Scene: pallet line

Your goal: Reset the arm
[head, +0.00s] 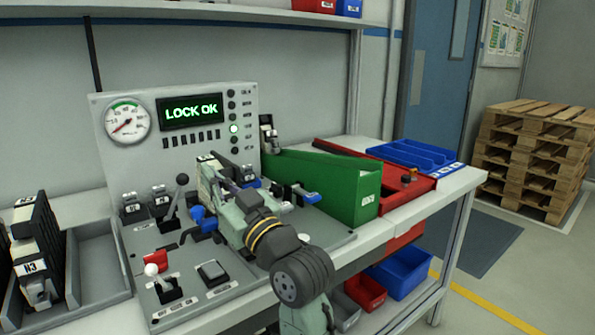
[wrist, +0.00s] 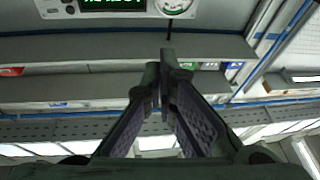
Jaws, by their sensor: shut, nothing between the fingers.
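My gripper (wrist: 164,75) is shut and empty in the wrist view, its two fingers meeting at the tips. In the head view my arm reaches from the bottom centre over the grey bench fixture (head: 330,254), in front of the panel (head: 178,88). My gripper's fingertips are hard to make out there. The panel's display (head: 191,111) reads LOCK OK in green, and a green lamp is lit beside it. The wrist view looks upside down, with the display (wrist: 112,5) and the gauge (wrist: 174,5) at its top edge. My arm hides part of the fixture.
A black-handled lever (head: 180,180), a white-knobbed lever (head: 152,270) and a blue-handled clamp (head: 305,194) stand on the fixture. A green bin (head: 367,196), a red tray (head: 405,196) and a blue tray (head: 412,154) lie right. A shelf (head: 250,16) hangs above.

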